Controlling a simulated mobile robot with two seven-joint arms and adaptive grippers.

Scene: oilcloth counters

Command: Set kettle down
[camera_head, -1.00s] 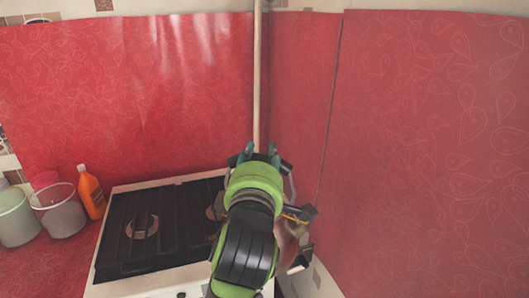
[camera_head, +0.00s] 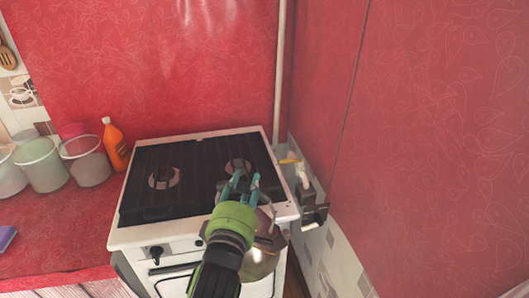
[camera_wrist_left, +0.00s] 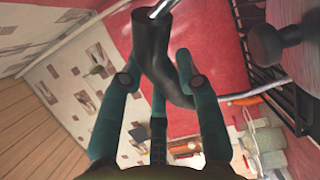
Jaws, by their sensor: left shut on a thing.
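My left gripper (camera_head: 240,186) is shut on the black handle of the kettle. The kettle's shiny metal body (camera_head: 262,260) shows partly in the head view, beside and below the gripper, near the stove's front right corner. My arm hides much of it. In the left wrist view, the black curved kettle handle (camera_wrist_left: 152,50) lies between the teal fingers. The stove (camera_head: 160,233) has a white rim and black grates over its burners. In the head view, the gripper overlaps the stove's front right part. I cannot tell whether the kettle touches anything. My right gripper is not in view.
An orange bottle (camera_head: 116,145) and several buckets, one of them whitish (camera_head: 87,160), stand on the red counter (camera_head: 60,225) left of the stove. Red-covered walls rise behind and to the right. A pale pipe (camera_head: 279,80) runs down the corner. The left burner (camera_head: 163,178) is clear.

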